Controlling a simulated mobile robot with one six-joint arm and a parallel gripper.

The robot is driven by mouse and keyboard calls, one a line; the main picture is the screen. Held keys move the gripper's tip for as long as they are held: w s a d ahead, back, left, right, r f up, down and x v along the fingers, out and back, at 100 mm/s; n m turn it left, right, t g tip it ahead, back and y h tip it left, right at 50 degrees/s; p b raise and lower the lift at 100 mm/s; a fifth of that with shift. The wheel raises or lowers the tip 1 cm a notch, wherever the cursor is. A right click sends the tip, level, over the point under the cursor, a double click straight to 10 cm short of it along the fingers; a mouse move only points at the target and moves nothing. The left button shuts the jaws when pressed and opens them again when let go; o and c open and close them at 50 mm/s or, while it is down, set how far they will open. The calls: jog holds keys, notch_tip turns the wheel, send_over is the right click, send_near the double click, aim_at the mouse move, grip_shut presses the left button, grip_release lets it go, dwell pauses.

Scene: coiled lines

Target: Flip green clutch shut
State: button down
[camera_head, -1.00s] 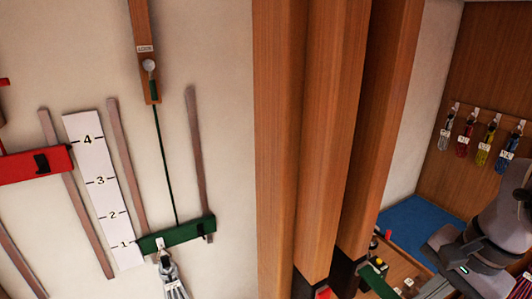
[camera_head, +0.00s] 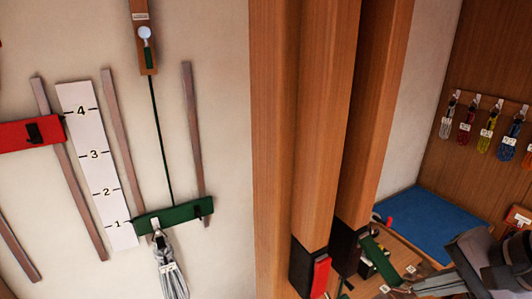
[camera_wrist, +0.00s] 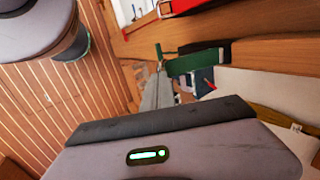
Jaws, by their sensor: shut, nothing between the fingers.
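The green clutch (camera_head: 378,258) is a green lever low on the rear wooden post, by its black base. It sticks out to the lower right, away from the post. In the wrist view the green clutch (camera_wrist: 186,65) lies just beyond the fingertips. My gripper (camera_head: 416,284) is shut and empty, to the lower right of the lever. In the wrist view my gripper (camera_wrist: 158,78) points towards the lever, close to it. I cannot tell whether they touch.
A red lever (camera_head: 320,276) lies flat along the front post's black base; it also shows in the wrist view (camera_wrist: 180,5). A green carriage (camera_head: 173,215) with a grey coil (camera_head: 172,267) hangs at scale mark 1. A blue mat (camera_head: 435,222) lies behind, below several hanging coils (camera_head: 487,135).

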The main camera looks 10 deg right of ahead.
jog(key=w+a+f+t+y+b, duration=0.1)
jog(key=f+t+b, duration=0.4)
jog(key=b, duration=0.9)
jog(key=w+a+f+t+y+b, duration=0.1)
jog(key=w+f+t+y+b, duration=0.3)
jog(key=f+b, duration=0.4)
jog(key=shift+w+a+n+t+b, duration=0.35)
jog(key=shift+w+t+b, duration=0.55)
jog(key=shift+b, duration=2.05)
jog(key=shift+s, duration=0.1)
